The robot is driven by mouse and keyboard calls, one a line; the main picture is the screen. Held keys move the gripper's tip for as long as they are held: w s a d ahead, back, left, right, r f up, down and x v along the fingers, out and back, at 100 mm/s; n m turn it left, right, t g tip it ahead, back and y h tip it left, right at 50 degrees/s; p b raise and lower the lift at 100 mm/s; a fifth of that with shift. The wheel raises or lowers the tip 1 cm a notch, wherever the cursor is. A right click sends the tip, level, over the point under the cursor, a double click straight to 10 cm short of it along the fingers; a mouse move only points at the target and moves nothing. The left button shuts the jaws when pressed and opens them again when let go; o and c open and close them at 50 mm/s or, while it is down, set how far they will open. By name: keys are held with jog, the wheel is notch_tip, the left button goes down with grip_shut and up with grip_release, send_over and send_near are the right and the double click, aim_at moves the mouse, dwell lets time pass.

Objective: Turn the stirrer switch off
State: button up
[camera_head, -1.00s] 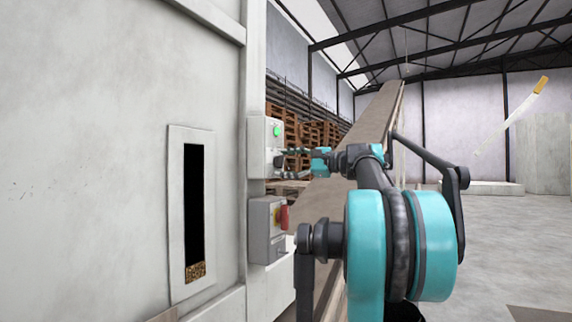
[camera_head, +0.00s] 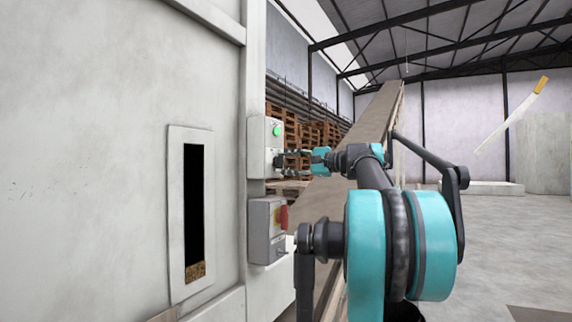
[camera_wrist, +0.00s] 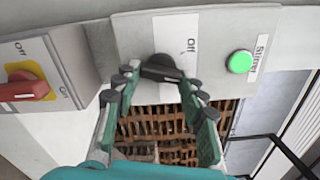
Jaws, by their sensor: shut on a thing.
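The stirrer control box (camera_head: 258,148) is a pale grey box on the machine's post. In the wrist view it carries a "Stirrer" label (camera_wrist: 258,52), a lit green lamp (camera_wrist: 240,62) and a black rotary switch (camera_wrist: 160,66). The switch handle lies roughly across the picture, slightly tilted, beside a white label plate with "Off" on it. My gripper (camera_wrist: 162,77) has its fingertips at the two ends of the switch handle and is shut on it. In the head view my gripper (camera_head: 285,160) reaches the box face from the right; the switch is hidden there.
A second grey box with a red handle on yellow (camera_wrist: 28,87) sits below the stirrer box, close by; the head view shows it too (camera_head: 282,216). Stacked wooden pallets (camera_head: 300,132) and a sloping conveyor (camera_head: 350,150) stand behind. Open floor lies at right.

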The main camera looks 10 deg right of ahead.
jog(key=n, duration=0.9)
jog(key=shift+r, duration=0.15)
jog(key=shift+n, duration=0.4)
jog(key=o, duration=1.2)
jog(key=shift+c, duration=0.2)
jog(key=shift+s, duration=0.1)
jog(key=v, duration=1.2)
jog(key=shift+a, duration=0.1)
